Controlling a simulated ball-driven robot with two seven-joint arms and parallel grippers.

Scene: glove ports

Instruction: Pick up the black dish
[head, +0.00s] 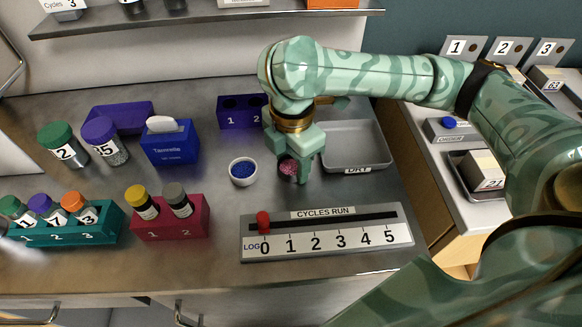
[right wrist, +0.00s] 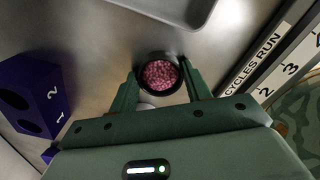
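The black dish (right wrist: 160,75) is small and round and holds pink beads. In the head view the dish (head: 289,167) stands on the steel bench, partly hidden by my right gripper (head: 296,163). In the right wrist view my right gripper (right wrist: 159,78) has one finger on each side of the dish, close to its rim. I cannot tell whether the fingers press on it or leave a small gap. No lift off the bench is visible. My left gripper is not in view.
A white dish of blue beads (head: 243,172) stands just left of the black dish. The grey DRY tray (head: 357,146) is to the right, the purple rack (head: 238,111) behind, and the CYCLES RUN slider board (head: 327,232) in front. Bottle racks stand at left.

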